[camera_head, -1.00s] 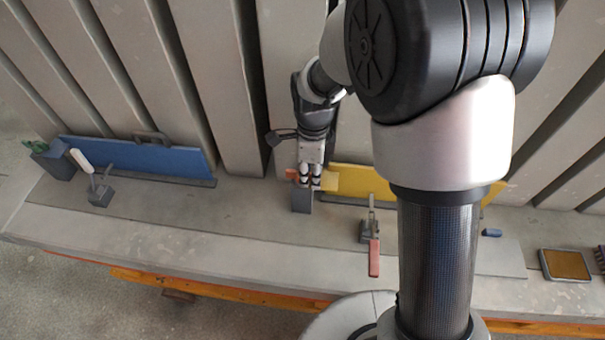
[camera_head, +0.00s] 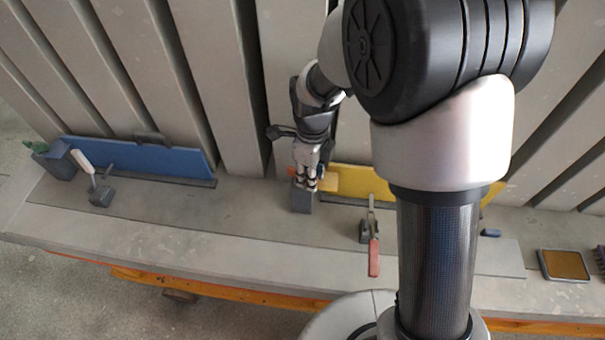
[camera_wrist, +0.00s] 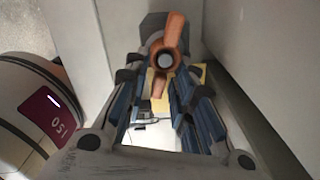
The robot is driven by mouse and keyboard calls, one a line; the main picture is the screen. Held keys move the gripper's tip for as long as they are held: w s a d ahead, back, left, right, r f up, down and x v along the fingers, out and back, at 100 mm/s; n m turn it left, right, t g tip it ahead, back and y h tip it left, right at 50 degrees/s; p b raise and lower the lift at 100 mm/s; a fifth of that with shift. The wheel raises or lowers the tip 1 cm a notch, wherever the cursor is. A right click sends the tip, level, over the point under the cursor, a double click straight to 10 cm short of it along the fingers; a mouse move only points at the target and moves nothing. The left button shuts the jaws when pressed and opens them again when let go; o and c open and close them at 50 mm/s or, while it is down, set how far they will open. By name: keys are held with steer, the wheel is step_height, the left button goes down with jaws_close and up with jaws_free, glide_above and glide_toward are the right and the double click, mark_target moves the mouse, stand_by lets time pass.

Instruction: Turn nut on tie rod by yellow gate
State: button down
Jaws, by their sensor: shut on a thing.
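The nut (camera_wrist: 170,42) is an orange wing nut with two arms, on the round grey end of the tie rod (camera_wrist: 166,61). In the wrist view one wing points up and the other down. My gripper (camera_wrist: 160,82) is shut on the nut, with blue-padded fingers on either side of it. In the head view my gripper (camera_head: 307,183) is above a grey block (camera_head: 302,203) at the left end of the yellow gate (camera_head: 355,182). There the fingers hide most of the nut.
A toggle clamp with a red handle (camera_head: 374,257) stands right of the grey block. A blue gate (camera_head: 140,159), a white-handled clamp (camera_head: 100,192) and a bin (camera_head: 56,160) are at left. A brown-topped tray (camera_head: 565,265) lies at right. Tall concrete panels stand close behind my gripper.

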steer(key=m, duration=0.3)
steer(key=shift+s+a, duration=0.15)
steer(key=shift+s, duration=0.1)
steer(key=shift+m, duration=0.3)
steer(key=m, duration=0.1)
steer(key=m+p, duration=0.1)
steer(key=m, duration=0.1)
steer(key=shift+s+a, duration=0.2)
steer(key=shift+a, duration=0.1)
steer(key=c, duration=1.3)
jaws_free()
steer(key=shift+r, duration=0.1)
step_height(320, 180, up, 12)
steer(key=shift+f, duration=0.1)
